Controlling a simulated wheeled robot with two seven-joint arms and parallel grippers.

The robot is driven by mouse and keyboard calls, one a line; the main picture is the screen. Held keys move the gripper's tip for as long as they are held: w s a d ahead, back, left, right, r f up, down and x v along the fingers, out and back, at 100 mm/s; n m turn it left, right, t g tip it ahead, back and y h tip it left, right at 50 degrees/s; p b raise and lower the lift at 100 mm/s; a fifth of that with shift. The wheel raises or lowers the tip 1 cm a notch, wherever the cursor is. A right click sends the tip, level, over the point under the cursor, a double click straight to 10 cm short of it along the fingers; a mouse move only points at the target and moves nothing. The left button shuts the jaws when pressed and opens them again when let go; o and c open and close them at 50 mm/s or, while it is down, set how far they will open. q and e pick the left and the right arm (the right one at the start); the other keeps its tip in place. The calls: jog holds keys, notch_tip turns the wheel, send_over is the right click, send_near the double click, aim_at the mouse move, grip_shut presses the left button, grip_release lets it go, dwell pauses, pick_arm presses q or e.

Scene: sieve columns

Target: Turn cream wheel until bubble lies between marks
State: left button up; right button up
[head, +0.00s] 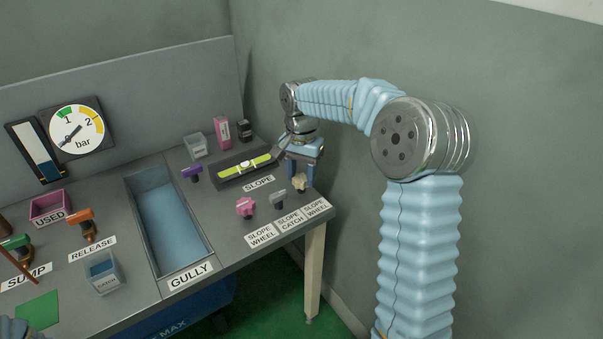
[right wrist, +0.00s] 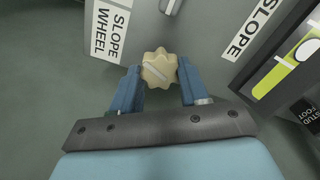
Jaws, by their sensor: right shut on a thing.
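The cream wheel (head: 300,184) stands at the front right of the bench, behind a SLOPE WHEEL label. In the right wrist view the lobed cream wheel (right wrist: 159,66) shows a pale line across its face. My right gripper (head: 302,175) comes down on it from above, shut with one finger on each side (right wrist: 160,82). The level (head: 231,174), a yellow-green vial in a dark frame, lies behind the SLOPE label. Its pale bubble (head: 245,163) sits near the vial's middle; the marks are too small to place it against. My left gripper is not in view.
A pink wheel (head: 245,207) and a grey catch (head: 278,198) stand left of the cream wheel. A purple handle (head: 191,172), a clear box (head: 195,146) and a pink box (head: 222,132) are farther back. The gully (head: 134,200) lies left; a wall is close at right.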

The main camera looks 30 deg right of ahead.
aim_at(301, 178)
jog(key=shift+n, duration=0.6)
jog(key=o, duration=1.1)
jog(key=shift+c, duration=0.2)
notch_tip(301, 178, up, 14)
jog(key=shift+f, duration=0.1)
